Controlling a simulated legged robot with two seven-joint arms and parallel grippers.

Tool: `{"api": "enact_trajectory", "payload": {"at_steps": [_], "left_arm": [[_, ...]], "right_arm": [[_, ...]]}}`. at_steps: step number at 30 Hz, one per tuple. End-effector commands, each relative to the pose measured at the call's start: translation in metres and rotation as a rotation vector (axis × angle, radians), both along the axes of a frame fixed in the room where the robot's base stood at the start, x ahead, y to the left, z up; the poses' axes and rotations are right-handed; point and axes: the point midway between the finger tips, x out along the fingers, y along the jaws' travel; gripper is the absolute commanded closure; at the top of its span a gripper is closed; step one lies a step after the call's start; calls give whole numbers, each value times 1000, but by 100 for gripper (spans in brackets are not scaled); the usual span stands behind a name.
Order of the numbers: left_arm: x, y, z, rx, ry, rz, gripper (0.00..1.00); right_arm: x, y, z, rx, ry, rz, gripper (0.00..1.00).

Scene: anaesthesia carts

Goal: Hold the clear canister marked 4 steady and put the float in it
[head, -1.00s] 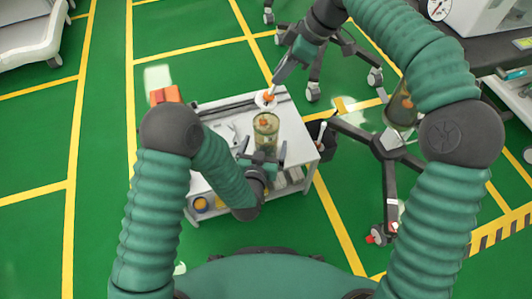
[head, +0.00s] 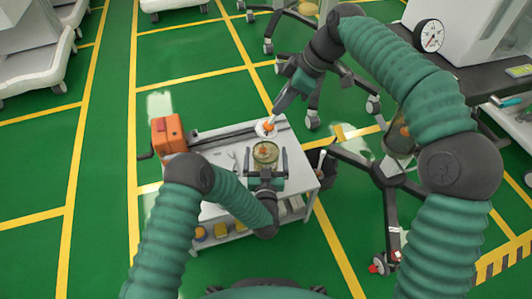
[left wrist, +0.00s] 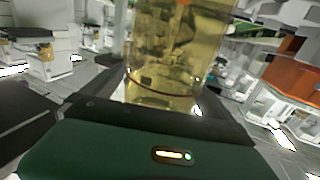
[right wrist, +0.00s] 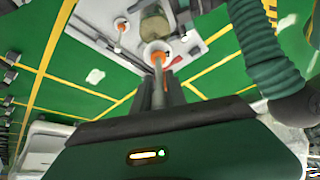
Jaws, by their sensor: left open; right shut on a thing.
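My left gripper (head: 266,158) is open, one finger on each side of the canister; contact cannot be told. My right gripper (head: 272,116) is shut on the stem of the float (head: 266,128), a white disc with an orange middle. The float is beyond the canister in the head view. The right wrist view shows the float (right wrist: 157,52) below the canister in the picture.
The white cart (head: 215,135) carries a dark rail and small tools. An orange box (head: 168,134) sits at its far left corner. A wheeled stand (head: 388,174) with another canister is to the right. A second orange-and-white thing (right wrist: 121,24) shows in the right wrist view.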

Motion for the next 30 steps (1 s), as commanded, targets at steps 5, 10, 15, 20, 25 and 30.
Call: {"api": "enact_trajectory", "payload": {"at_steps": [5,10,15,20,25,30], "left_arm": [[9,0,0,0,0,-2,2],[9,0,0,0,0,-2,2],[9,0,0,0,0,-2,22],[9,0,0,0,0,-2,43],[9,0,0,0,1,-2,65],[9,0,0,0,1,-2,84]], "right_arm": [[0,0,0,0,0,0,100],[0,0,0,0,0,0,100],[0,0,0,0,0,0,100],[0,0,0,0,0,0,100],[0,0,0,0,0,0,100],[0,0,0,0,0,0,100]]}}
